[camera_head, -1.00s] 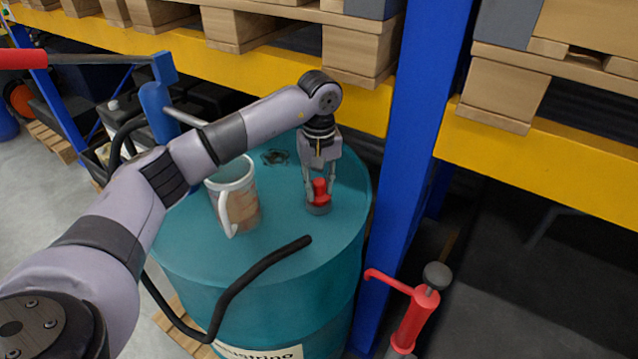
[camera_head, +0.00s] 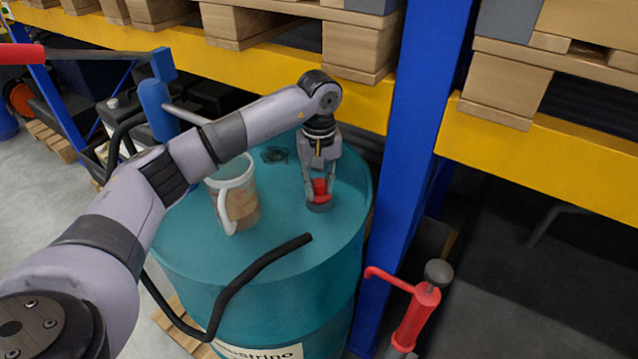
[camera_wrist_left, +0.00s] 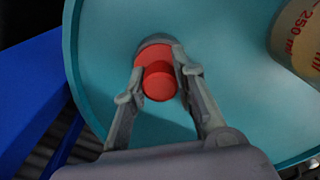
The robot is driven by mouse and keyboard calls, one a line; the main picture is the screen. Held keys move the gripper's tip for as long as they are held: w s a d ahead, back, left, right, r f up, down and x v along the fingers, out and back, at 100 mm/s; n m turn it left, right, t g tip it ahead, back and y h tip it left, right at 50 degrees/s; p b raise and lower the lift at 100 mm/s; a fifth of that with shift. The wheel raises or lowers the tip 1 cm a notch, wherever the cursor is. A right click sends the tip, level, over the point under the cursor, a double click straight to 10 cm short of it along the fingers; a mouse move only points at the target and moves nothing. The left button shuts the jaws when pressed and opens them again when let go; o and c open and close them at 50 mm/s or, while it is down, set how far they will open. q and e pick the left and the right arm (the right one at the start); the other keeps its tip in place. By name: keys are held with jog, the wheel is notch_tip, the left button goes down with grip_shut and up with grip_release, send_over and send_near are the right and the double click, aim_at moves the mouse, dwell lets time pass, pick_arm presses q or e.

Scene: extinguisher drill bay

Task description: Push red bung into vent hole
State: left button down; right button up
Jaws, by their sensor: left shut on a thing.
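The red bung (camera_head: 319,187) is on the teal drum's top (camera_head: 280,215), at the grey ring of the vent hole (camera_head: 319,206). My left gripper (camera_head: 319,194) points down over it and is shut on it. In the left wrist view the bung (camera_wrist_left: 158,80) sits between the two fingertips (camera_wrist_left: 157,80), with the grey ring (camera_wrist_left: 155,40) showing behind it. How deep the bung sits in the hole is hard to tell. My right gripper is not in view.
A measuring jug (camera_head: 240,205) stands on the drum left of the gripper. A black hose (camera_head: 255,272) lies across the drum's front edge. A blue rack post (camera_head: 405,150) stands close on the right. A red hand pump (camera_head: 415,318) is at the lower right.

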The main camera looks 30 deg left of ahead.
pick_arm(q)
jog(key=shift+f, duration=0.15)
jog(key=c, duration=1.2)
grip_release()
jog(key=shift+c, duration=0.2)
jog(key=shift+r+p, duration=2.25)
jog(key=shift+r, duration=2.3)
